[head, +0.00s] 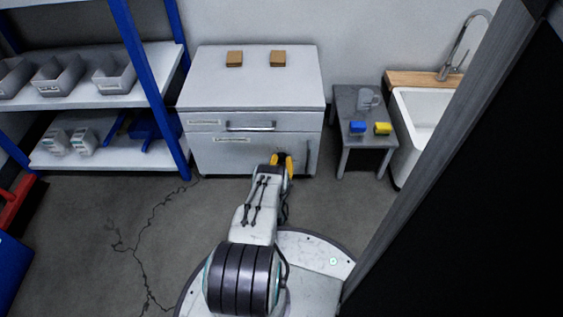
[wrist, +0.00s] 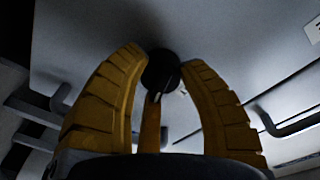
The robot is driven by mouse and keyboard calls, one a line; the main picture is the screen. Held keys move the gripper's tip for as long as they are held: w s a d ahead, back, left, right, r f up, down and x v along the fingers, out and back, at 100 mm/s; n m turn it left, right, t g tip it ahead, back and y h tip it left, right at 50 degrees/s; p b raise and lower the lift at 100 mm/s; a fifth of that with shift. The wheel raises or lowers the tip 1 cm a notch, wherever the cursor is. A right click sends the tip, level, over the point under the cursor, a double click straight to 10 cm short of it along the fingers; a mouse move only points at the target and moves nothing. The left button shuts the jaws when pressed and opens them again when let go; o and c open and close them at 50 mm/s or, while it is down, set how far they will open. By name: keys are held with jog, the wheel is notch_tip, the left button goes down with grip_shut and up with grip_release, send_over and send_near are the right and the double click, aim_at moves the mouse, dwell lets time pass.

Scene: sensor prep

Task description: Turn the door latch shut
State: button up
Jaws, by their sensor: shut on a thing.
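The white cabinet (head: 251,78) has a drawer with a bar handle and a door (head: 226,158) below it. My gripper (head: 282,160) is at the upper part of the door front, and it hides the latch in the head view. In the wrist view, the yellow fingers of my gripper (wrist: 162,80) close around a round, dark latch knob (wrist: 161,68) on a pale panel. An orange-brown strip runs down below the knob between the fingers; I cannot tell whether it is part of the latch. The latch's turned position is unclear.
Two small brown blocks (head: 234,59) lie on the cabinet top. A blue-posted shelf (head: 110,100) with bins stands left. A grey side table (head: 352,104) with a mug, a blue block and a yellow block stands right, beside a sink (head: 425,120). A dark panel blocks the near right.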

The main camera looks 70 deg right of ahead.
jog(key=shift+w+a+f+n, duration=0.1)
jog(key=shift+w+n, duration=0.05)
jog(key=shift+n, duration=0.45)
jog(key=shift+w+f+n, duration=0.1)
jog(key=shift+w+n, duration=0.05)
jog(key=shift+n, duration=0.45)
jog(key=o, duration=1.2)
jog(key=shift+c, duration=0.2)
jog(key=shift+r, duration=0.2)
